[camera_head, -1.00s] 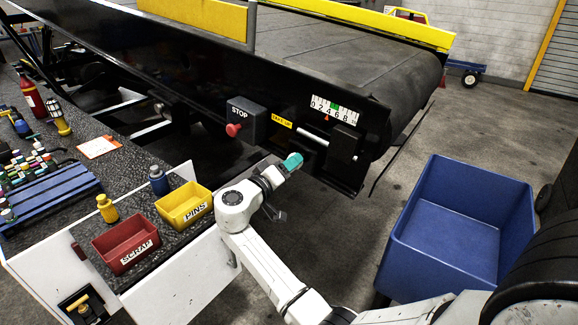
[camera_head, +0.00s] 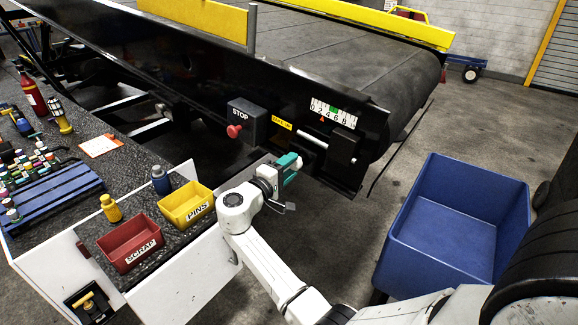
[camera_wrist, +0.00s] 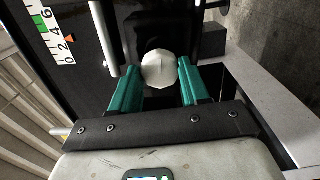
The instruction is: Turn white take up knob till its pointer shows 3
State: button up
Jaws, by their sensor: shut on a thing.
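The white knob (camera_wrist: 159,69) sits between the teal fingers of my gripper (camera_wrist: 152,88) in the wrist view, and the gripper is shut on it. In the head view my gripper (camera_head: 289,169) is at the low front of the black belt frame, and its fingers hide the knob. The white scale (camera_head: 333,114) above carries even numbers and a green patch. Its red-orange pointer (camera_head: 322,119) stands between about 2 and 4; it also shows in the wrist view (camera_wrist: 70,39). The exact reading is too small to tell.
A metal rod (camera_wrist: 104,45) runs left of the fingers in the wrist view. A red STOP button (camera_head: 234,131) is up and left of my gripper. A blue bin (camera_head: 455,230) stands right. A bench with yellow (camera_head: 187,206) and red (camera_head: 130,243) trays stands left.

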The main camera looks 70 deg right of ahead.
dwell(0.4)
jog(key=o, duration=1.1)
jog(key=shift+c, duration=0.2)
jog(key=b+v, duration=0.2)
jog(key=v, duration=0.8)
jog(key=shift+a, duration=0.4)
jog(key=s+a+f+t+y, duration=0.1)
jog(key=s+a+f+y, duration=0.25)
jog(key=f, duration=0.25)
jog(key=s+a+f+n+t+y, duration=0.1)
jog(key=s+a+f+t+y, duration=0.2)
jog(key=f, duration=0.4)
jog(key=s+a+f+y, duration=0.3)
jog(key=s+a+f, duration=0.1)
jog(key=s+f, duration=0.15)
jog(key=s+a+f+y, duration=0.2)
jog(key=s+a+y, duration=0.2)
jog(key=a, duration=0.2)
jog(key=s+a+f+n+t+y, duration=0.1)
jog(key=s+a+f+y, duration=0.1)
jog(key=a, duration=0.5)
jog(key=shift+s+a+y, duration=0.25)
jog(key=shift+s+y, duration=0.6)
jog(key=shift+s, duration=0.15)
